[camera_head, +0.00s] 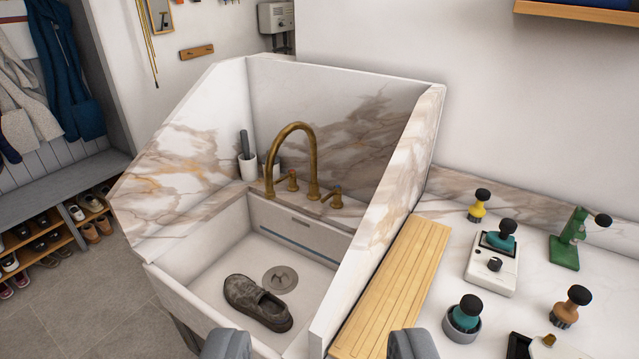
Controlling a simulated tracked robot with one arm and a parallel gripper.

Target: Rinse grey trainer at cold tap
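A dark grey shoe, likely the grey trainer (257,302), lies upright on the floor of the white sink (212,274), just left of and in front of the round drain (280,279). I cannot tell which is cold. No water shows. My gripper (318,346) is at the bottom edge, its two fingers wide apart with nothing between them, apart from the trainer.
Tall marble splash walls (392,178) flank the sink. A grey cup (248,166) stands behind the tap's left. A shoe rack is far left.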

